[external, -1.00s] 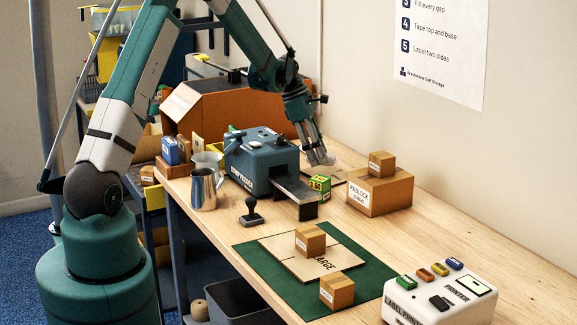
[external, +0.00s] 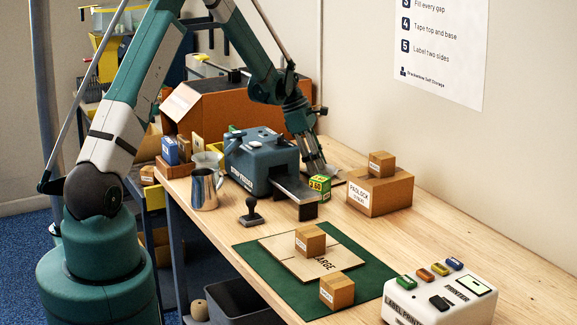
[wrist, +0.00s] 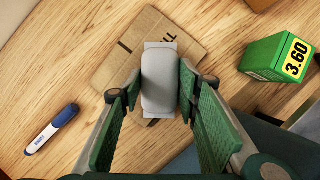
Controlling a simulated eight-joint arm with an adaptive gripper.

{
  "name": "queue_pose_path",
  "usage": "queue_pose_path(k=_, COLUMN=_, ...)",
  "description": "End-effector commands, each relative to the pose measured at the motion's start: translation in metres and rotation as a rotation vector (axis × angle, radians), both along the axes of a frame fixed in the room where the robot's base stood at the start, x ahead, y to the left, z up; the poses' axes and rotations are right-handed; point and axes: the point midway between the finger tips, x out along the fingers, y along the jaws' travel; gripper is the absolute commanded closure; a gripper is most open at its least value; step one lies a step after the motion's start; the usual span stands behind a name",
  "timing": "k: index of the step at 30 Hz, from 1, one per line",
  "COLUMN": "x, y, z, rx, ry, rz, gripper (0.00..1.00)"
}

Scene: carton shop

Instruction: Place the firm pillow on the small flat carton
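The firm pillow (wrist: 159,82), pale grey with flat white end seals, sits between the two green fingers of my gripper (wrist: 159,88) in the wrist view. The fingers meet its sides, so the gripper looks shut on it. The small flat carton (wrist: 118,62), brown with dark print partly covered, lies on the table under the pillow. I cannot tell whether the pillow touches it. In the external view my gripper (external: 317,168) points down over this carton (external: 336,181), beside the blue-grey machine, and mostly hides both.
A green box marked 3.60 (external: 319,188) stands close to the gripper. The padlock carton (external: 379,190) with a small box on top is to the right. The strip feeder (external: 260,160) is to the left. A marker (wrist: 52,130) lies on the table. A large flat carton (external: 285,260) lies in front.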

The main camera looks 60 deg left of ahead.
Motion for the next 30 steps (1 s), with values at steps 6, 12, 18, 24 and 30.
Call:
queue_pose_path(k=6, x=0.0, y=0.0, z=-0.001, rx=0.0, ry=0.0, rz=0.0, gripper=0.53)
queue_pose_path(k=12, x=0.0, y=0.0, z=-0.001, rx=0.0, ry=0.0, rz=0.0, gripper=0.53)
queue_pose_path(k=18, x=0.0, y=0.0, z=0.002, rx=0.0, ry=0.0, rz=0.0, gripper=0.53)
queue_pose_path(k=24, x=-0.004, y=0.003, z=0.014, rx=0.0, ry=0.0, rz=0.001, gripper=0.53)
queue_pose_path(k=30, x=-0.011, y=0.01, z=0.037, rx=0.0, ry=0.0, rz=0.001, gripper=0.53)
